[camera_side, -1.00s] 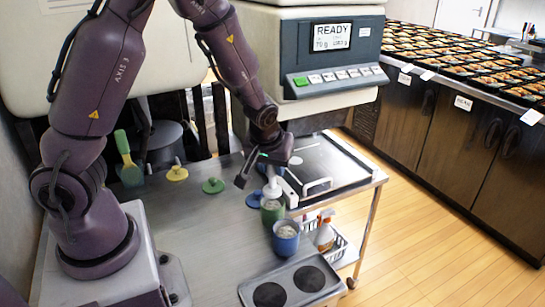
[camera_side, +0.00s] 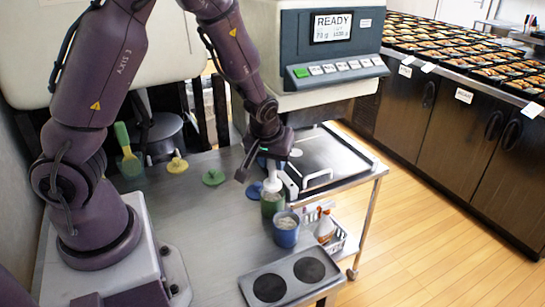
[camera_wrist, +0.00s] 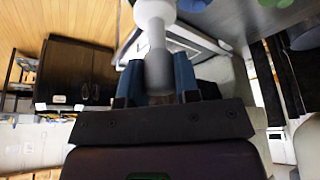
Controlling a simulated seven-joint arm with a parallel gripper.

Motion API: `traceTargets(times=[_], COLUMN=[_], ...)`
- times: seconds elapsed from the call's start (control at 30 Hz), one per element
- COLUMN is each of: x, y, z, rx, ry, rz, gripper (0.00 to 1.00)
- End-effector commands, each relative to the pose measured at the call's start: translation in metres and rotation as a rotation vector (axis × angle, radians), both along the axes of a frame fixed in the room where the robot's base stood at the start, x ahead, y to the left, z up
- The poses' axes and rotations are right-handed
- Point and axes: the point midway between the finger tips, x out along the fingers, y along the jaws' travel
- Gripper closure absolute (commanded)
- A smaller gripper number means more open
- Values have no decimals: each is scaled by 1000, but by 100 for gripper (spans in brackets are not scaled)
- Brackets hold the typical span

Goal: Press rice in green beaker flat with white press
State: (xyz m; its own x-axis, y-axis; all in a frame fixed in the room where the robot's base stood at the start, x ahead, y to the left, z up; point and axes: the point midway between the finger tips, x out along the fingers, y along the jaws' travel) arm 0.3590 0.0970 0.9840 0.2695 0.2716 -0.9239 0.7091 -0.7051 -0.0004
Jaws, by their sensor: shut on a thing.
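My gripper (camera_side: 270,166) is shut on the white press, above the green beaker (camera_side: 271,207). In the wrist view, the blue-padded fingers of my gripper (camera_wrist: 156,82) sit on either side of the white press (camera_wrist: 153,22), around its grey-shaded end. In the side view the white press (camera_side: 272,184) is upright at the mouth of the green beaker. I cannot tell how deep its lower end sits. The rice inside the green beaker is hidden by the press and the beaker wall.
A blue beaker (camera_side: 286,236) with pale contents stands close in front of the green one. Lids, yellow (camera_side: 177,165), green (camera_side: 213,177) and blue (camera_side: 254,190), lie behind on the steel table. A plate with two dark discs (camera_side: 291,285) is in front. A spray bottle (camera_side: 325,226) stands at right.

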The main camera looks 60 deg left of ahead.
Motion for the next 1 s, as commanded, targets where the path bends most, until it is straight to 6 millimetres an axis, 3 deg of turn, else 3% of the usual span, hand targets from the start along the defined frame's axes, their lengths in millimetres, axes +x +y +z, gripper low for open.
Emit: traceTargets(times=[1.0], x=[0], y=[0], z=[-25], rx=[0], ry=[-2], rz=[1], gripper=[89])
